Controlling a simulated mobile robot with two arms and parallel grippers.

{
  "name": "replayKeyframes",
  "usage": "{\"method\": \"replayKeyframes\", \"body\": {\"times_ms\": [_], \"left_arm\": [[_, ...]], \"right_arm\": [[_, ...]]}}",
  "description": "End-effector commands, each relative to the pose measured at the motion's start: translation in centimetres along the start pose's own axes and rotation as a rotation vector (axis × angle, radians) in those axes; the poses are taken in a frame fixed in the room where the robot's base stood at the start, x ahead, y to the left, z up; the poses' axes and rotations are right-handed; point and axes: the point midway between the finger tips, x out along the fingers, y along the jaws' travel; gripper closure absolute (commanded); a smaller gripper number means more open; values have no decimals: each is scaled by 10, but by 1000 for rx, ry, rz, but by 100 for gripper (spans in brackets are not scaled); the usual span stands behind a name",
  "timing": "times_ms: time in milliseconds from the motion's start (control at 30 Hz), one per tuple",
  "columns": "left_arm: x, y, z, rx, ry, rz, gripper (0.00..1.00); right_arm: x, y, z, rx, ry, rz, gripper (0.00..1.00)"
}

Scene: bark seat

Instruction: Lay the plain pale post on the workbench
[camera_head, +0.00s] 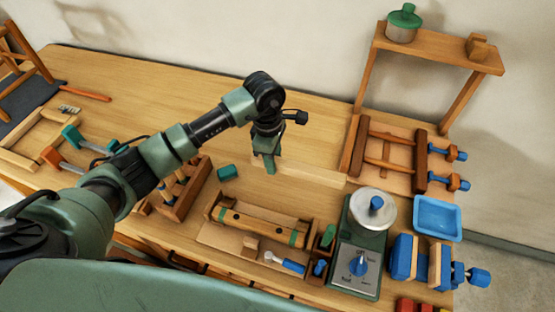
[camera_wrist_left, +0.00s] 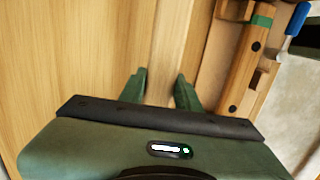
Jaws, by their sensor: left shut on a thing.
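The plain pale post (camera_head: 305,175) is a straight light-wood bar over the middle of the workbench (camera_head: 130,85). It also shows in the left wrist view (camera_wrist_left: 168,40), running away between the fingers. My left gripper (camera_head: 265,165) points down and is shut on the post near its left end; its fingers show on both sides of the post in the left wrist view (camera_wrist_left: 160,90). The post looks level, at or just above the bench top; I cannot tell if it touches. My right gripper is not in view.
A wooden piece with green bands (camera_head: 262,226) lies in front of the post. A scale (camera_head: 362,245), a blue tray (camera_head: 438,217) and a clamped frame (camera_head: 388,150) stand to the right. A green cup (camera_head: 227,172) is near the gripper.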

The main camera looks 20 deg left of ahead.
Motion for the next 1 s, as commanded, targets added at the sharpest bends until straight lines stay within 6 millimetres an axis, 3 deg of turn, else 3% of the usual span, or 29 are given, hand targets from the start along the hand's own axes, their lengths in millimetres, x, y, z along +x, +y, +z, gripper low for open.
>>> {"method": "replayKeyframes", "body": {"times_ms": [33, 167, 567, 1000], "left_arm": [[13, -1, -1, 0, 0, -3, 100], [33, -3, -3, 2, 3, -2, 100], [54, -3, -5, 3, 4, -1, 100], [97, -3, -9, 5, 6, 0, 100]], "right_arm": [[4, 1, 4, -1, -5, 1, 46], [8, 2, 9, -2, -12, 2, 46], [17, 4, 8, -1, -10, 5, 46], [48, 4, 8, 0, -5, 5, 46]]}}
